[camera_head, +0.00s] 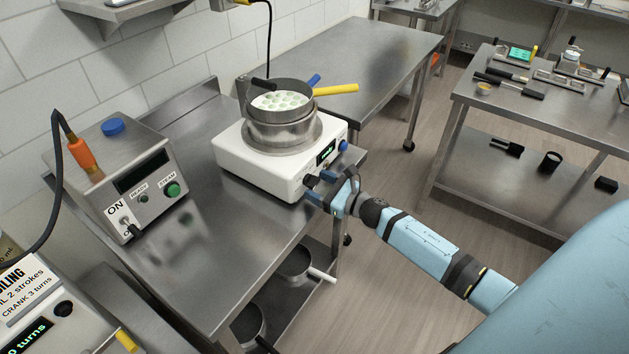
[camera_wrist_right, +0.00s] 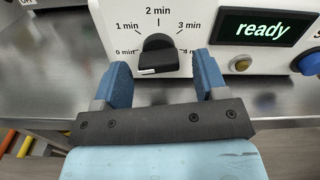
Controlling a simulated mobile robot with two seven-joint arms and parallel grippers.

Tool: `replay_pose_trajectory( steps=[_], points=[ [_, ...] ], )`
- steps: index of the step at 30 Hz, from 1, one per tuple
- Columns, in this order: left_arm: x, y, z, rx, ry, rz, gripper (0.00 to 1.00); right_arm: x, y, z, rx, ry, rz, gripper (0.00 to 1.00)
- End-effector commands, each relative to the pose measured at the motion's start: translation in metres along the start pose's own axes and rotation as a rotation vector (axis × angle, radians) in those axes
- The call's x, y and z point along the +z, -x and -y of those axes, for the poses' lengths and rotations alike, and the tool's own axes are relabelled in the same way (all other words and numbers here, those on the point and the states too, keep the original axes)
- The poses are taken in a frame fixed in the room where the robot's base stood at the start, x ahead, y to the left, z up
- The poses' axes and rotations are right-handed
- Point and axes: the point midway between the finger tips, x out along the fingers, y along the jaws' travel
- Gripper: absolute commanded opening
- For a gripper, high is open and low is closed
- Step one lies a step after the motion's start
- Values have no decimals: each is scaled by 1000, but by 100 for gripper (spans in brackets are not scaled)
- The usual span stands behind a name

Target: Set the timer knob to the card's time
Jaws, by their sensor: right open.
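The black timer knob (camera_wrist_right: 158,52) is on the front of a white machine (camera_head: 245,165). Its dial shows labels from 0 min past 3 min, and a white mark on the knob is at its lower left, near 0 min. My right gripper (camera_wrist_right: 162,78) is open, with blue fingers either side of the knob and slightly below it, apart from it. In the head view the right gripper (camera_head: 325,196) is at the machine's front. A card (camera_head: 30,287) at lower left, partly cut off, reads "2 strokes" and "CRANK 3 turns"; I see no time on it.
The machine's display (camera_wrist_right: 265,30) reads "ready", beside a blue button (camera_wrist_right: 310,62). A pot (camera_head: 280,118) with a yellow-handled pan sits on top. A grey control box (camera_head: 120,175) stands left on the steel table (camera_head: 215,265). A steel bench (camera_head: 470,98) is at right.

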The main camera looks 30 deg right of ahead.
Motion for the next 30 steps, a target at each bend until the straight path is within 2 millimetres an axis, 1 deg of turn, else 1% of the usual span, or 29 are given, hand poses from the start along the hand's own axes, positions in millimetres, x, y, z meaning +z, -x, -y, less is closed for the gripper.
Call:
replay_pose_trajectory(
  steps=[1, 5, 14, 15, 17, 18, 21, 30],
  points=[
    [-1, 1, 0, 0, 0, 1, 0, 1, -6, 0, -1, -1, 0, 66],
    [-1, 1, 0, -1, -1, 4, 0, 0, -15, 0, -1, -1, 0, 66],
    [0, 1, 1, -1, -1, 5, 0, -1, -17, 0, 0, -1, -1, 66],
    [0, 1, 1, -1, -1, 5, 0, -1, -17, 0, 0, -1, -1, 61],
    [0, 1, 1, -1, -1, 5, 0, 0, -17, 0, 0, -1, -1, 48],
    [0, 1, 1, -1, -1, 5, 0, 0, -17, 0, 0, -1, -1, 38],
    [-1, 1, 1, -1, -1, 4, 0, 0, -17, 0, 0, -1, -1, 16],
    [-2, 2, 1, -1, -1, 0, 0, 0, -17, 0, 0, -27, -1, 17]
  ],
)
